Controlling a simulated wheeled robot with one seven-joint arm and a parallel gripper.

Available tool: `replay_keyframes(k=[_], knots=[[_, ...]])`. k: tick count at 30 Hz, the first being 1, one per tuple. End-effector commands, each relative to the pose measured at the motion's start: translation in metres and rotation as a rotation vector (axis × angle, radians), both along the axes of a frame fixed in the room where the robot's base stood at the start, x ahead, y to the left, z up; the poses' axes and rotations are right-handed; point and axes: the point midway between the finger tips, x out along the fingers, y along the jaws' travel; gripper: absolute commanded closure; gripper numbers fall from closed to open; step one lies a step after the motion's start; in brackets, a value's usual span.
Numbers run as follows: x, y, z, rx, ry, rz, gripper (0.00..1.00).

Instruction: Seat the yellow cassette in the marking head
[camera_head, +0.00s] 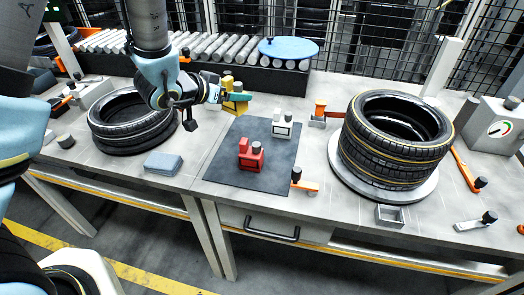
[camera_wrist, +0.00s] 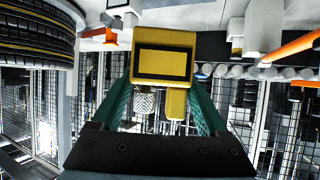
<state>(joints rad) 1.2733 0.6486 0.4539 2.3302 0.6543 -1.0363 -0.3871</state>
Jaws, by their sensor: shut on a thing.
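The yellow cassette (camera_wrist: 163,38) is between the green fingers of my gripper (camera_wrist: 160,88) in the wrist view. In the head view my gripper (camera_head: 236,97) is shut on the cassette (camera_head: 233,107), above the bench by the back left corner of the dark mat (camera_head: 225,172). The fingers partly hide the cassette there. I cannot clearly tell which fixture is the marking head. A red cassette (camera_head: 250,160) and a white cassette (camera_head: 282,129) stand on the mat.
Stacked tyres (camera_head: 398,140) stand on a round plate at the right, and a tyre (camera_head: 128,122) lies at the left. An orange fixture (camera_head: 320,111) and an orange clamp (camera_head: 306,186) flank the mat. A roller conveyor (camera_head: 210,47) runs behind. A grey-blue pad (camera_head: 163,163) lies in front.

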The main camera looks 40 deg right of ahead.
Motion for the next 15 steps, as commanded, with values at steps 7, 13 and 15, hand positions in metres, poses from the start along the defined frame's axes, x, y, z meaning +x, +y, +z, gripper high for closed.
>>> replay_keyframes(k=[7,13,15], knots=[[0.0,0.0,-0.03,-0.001,0.0,0.0,0.86],[0.0,0.0,-0.047,0.005,0.001,-0.001,0.86],[0.0,0.001,-0.058,0.006,0.001,-0.001,0.86]])
